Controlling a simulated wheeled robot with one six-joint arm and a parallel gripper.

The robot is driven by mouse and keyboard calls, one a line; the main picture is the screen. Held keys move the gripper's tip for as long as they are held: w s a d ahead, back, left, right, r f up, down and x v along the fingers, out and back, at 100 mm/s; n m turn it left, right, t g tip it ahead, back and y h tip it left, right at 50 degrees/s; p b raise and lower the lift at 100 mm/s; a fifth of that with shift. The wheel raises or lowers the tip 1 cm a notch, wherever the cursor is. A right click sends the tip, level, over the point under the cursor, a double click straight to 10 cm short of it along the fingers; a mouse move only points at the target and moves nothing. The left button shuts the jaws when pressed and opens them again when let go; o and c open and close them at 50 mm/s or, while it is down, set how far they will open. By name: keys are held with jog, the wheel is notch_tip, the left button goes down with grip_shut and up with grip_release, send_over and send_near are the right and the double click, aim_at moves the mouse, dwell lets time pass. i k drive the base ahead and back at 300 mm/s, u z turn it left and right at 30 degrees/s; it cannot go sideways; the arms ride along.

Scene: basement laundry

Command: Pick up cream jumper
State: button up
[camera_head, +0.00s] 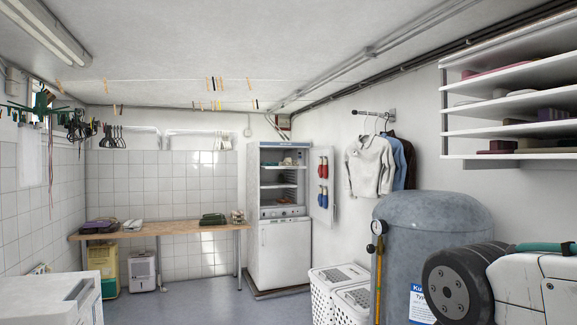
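The cream jumper (368,165) hangs on a hanger from a short wall rail on the right wall. It is the front garment there, with its sleeves hanging down. It partly covers a blue garment (399,165) and a dark brown one (409,160) behind it. My gripper is not in view. A part that looks like my own arm fills the lower right corner, well apart from the jumper.
A large grey tank (425,240) stands below and right of the garments. White laundry baskets (323,300) stand below them. An open white fridge (283,250) and a wooden table (180,229) are at the back. Shelves (510,133) hang upper right. The middle floor is clear.

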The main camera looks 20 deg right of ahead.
aim_at(290, 161)
jog(key=u, duration=0.3)
jog(key=i, duration=2.4)
jog(key=u, duration=0.15)
jog(key=i, duration=1.95)
jog(key=z, duration=0.7)
jog(key=i, duration=2)
jog(key=z, duration=0.75)
